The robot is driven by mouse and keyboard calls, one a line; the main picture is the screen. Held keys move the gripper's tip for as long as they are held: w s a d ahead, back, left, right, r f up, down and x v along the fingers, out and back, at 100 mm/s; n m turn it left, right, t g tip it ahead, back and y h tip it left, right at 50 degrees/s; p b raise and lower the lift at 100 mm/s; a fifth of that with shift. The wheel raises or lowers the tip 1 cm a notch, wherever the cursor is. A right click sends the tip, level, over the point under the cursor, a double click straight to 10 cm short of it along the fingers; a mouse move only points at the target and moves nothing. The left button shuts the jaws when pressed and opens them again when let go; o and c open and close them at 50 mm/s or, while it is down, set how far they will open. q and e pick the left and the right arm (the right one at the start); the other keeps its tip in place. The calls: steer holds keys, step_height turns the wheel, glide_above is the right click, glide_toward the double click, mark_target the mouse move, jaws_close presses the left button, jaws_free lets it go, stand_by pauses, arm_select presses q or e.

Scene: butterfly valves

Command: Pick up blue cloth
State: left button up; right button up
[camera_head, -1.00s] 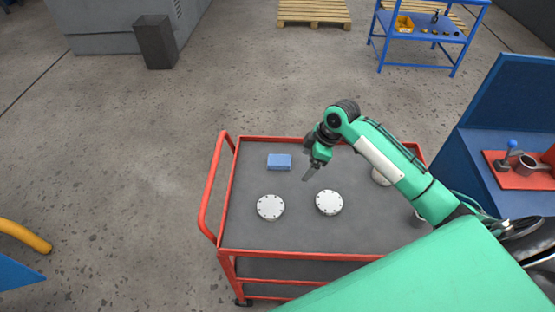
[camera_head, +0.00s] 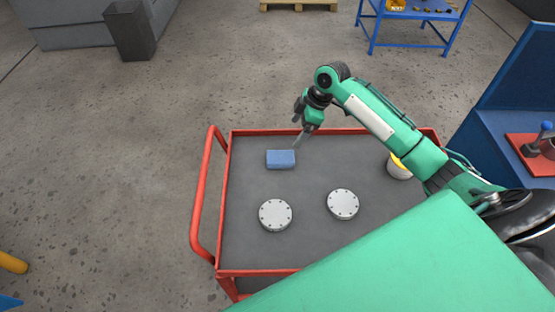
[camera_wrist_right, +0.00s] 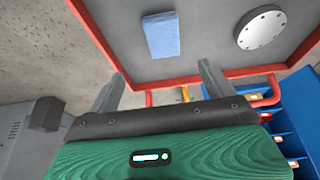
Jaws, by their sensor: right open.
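The blue cloth (camera_head: 281,159) is a small folded block lying on the grey top of the red cart (camera_head: 245,240), near its far left part. It also shows in the right wrist view (camera_wrist_right: 161,36), beyond the fingers. My right gripper (camera_head: 299,141) is just right of and above the cloth, apart from it. In the right wrist view its two fingers (camera_wrist_right: 162,82) are spread with nothing between them. My left gripper is not in view.
Two round white flanges (camera_head: 276,214) and (camera_head: 343,204) lie on the cart in front of the cloth. A white and yellow container (camera_head: 398,167) stands at the cart's right. A red handle (camera_head: 205,190) rises on the left. The tray between them is clear.

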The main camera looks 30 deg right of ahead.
steer(key=p, duration=0.1)
glide_above(281, 157)
steer(key=d, duration=0.2)
steer(key=f, duration=0.7)
steer(key=shift+s+d+f, duration=0.1)
steer(key=shift+s, duration=0.1)
steer(key=shift+a+f+p, duration=0.3)
steer(key=shift+f+p, duration=0.15)
steer(key=shift+p, duration=0.1)
steer(key=p+x, duration=0.1)
steer(key=x, duration=0.2)
steer(key=shift+a+f, duration=0.15)
steer(key=shift+f, duration=0.5)
steer(key=shift+f, duration=0.1)
steer(key=shift+c, duration=0.4)
steer(key=c, duration=1)
